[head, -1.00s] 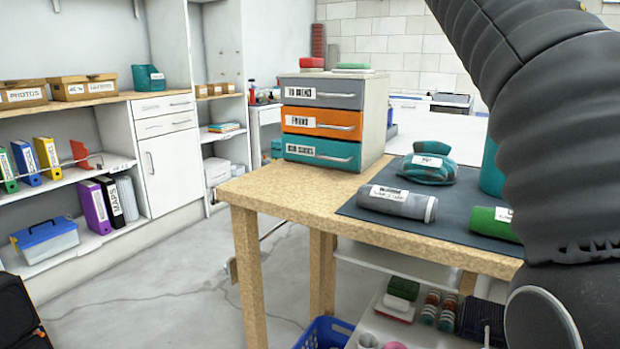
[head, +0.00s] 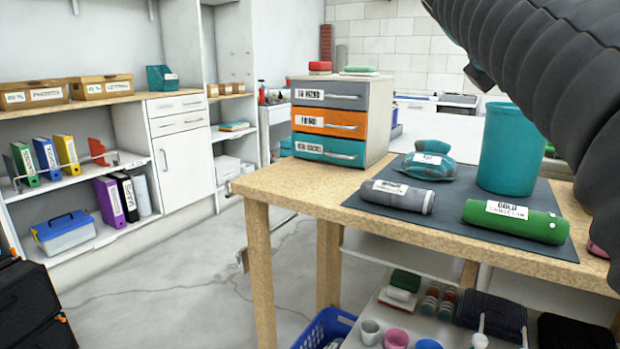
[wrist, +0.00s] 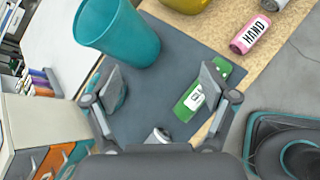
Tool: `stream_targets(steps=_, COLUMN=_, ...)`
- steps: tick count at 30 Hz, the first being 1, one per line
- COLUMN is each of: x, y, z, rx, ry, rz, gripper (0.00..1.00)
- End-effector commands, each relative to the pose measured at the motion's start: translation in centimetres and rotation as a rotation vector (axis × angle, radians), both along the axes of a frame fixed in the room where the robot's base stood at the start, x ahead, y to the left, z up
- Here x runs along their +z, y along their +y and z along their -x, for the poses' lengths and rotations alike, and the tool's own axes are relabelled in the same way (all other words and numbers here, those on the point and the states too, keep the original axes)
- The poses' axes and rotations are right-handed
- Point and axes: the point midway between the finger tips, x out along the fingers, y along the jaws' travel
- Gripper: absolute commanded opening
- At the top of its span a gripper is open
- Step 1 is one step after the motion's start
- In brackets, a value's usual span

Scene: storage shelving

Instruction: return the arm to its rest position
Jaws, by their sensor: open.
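My gripper (wrist: 160,88) shows in the wrist view with its two fingers wide apart and nothing between them. It hangs above the dark mat (head: 452,207) on the wooden table. My dark ribbed arm fills the upper right of the head view; the gripper itself is not seen there. A green roll (head: 515,222) lies on the mat, and in the wrist view it lies below and behind the right finger (wrist: 190,104). A teal cup (head: 511,150) stands upright at the mat's back right. A grey roll (head: 397,197) and a teal-grey bundle (head: 426,164) lie to the left.
A three-drawer box (head: 328,123) stands at the table's back left, drawers shut. A blue basket (head: 325,329) and a shelf of small items sit below the table. White shelving (head: 135,172) with binders lines the left wall. The floor (head: 185,285) between is clear.

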Motion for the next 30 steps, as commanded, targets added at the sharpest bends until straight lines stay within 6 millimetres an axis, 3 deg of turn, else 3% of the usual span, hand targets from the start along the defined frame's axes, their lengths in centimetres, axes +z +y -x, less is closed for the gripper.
stream_targets(steps=11, x=-13.9, y=6.6, z=5.4, rx=-0.244, ry=-0.349, rz=-0.612, gripper=0.84)
stream_targets(steps=21, x=-28.0, y=13.1, z=13.3, rx=-0.772, ry=-0.570, rz=-1.172, gripper=0.84)
stream_targets(steps=25, x=-32.1, y=14.8, z=15.8, rx=-0.980, ry=-0.621, rz=-1.308, gripper=0.84)
stream_targets(steps=30, x=-34.8, y=16.1, z=17.4, rx=-1.134, ry=-0.655, rz=-1.392, gripper=0.84)
